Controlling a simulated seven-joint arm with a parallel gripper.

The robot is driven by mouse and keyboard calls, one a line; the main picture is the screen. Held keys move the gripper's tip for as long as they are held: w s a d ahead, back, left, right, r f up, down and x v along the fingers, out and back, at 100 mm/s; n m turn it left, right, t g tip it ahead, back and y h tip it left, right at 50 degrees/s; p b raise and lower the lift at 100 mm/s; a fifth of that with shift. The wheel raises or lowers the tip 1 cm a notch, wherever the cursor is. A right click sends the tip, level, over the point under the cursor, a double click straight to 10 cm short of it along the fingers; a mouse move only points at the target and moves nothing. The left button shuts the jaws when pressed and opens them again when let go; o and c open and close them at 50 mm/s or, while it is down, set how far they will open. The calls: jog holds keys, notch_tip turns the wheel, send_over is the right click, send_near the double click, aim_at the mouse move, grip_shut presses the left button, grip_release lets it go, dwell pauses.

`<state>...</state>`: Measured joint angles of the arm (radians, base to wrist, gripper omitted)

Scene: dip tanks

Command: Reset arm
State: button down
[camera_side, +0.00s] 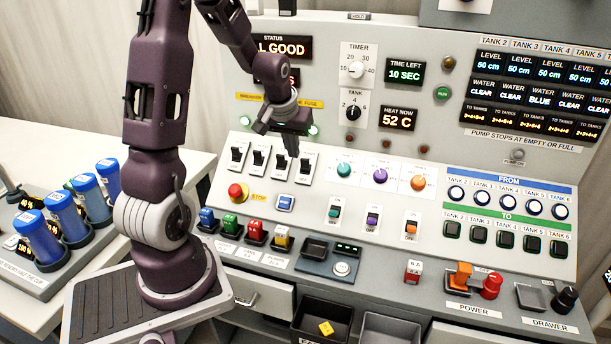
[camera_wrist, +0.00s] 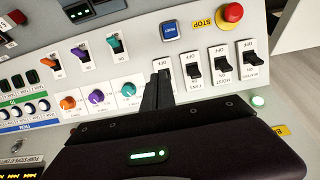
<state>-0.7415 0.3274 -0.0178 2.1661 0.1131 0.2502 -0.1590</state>
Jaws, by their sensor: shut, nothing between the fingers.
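My gripper (camera_side: 291,145) is in front of the control panel, just above the right end of the row of black rocker switches (camera_side: 258,159). In the wrist view, my gripper's fingers (camera_wrist: 160,84) are together and empty, with their tips over the rightmost switch of that row as seen from the side. They partly hide that switch, and I cannot tell whether they touch it. The other black switches (camera_wrist: 222,64) show clear of the fingers. The arm is still raised over the panel.
A red stop button (camera_side: 237,191) and a blue button (camera_side: 285,202) sit below the switches. Coloured knobs (camera_side: 380,176) are to the right. Blue-capped cylinders (camera_side: 60,201) stand on the left table. A black bin (camera_side: 313,312) holds a yellow cube (camera_side: 326,327).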

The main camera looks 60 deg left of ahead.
jog(key=s+d+r+m+t+h, duration=0.1)
jog(key=s+d+r+m, duration=0.1)
jog(key=d+r, duration=0.45)
jog(key=s+d+r+m, duration=0.2)
jog(key=d+r, duration=0.2)
jog(key=d, duration=0.5)
jog(key=s+d+r+m+t+h, duration=0.1)
jog(key=s+d+m, duration=0.4)
jog(key=s+d, duration=0.7)
jog(key=shift+s+r+h, duration=0.6)
jog(key=shift+s, duration=0.05)
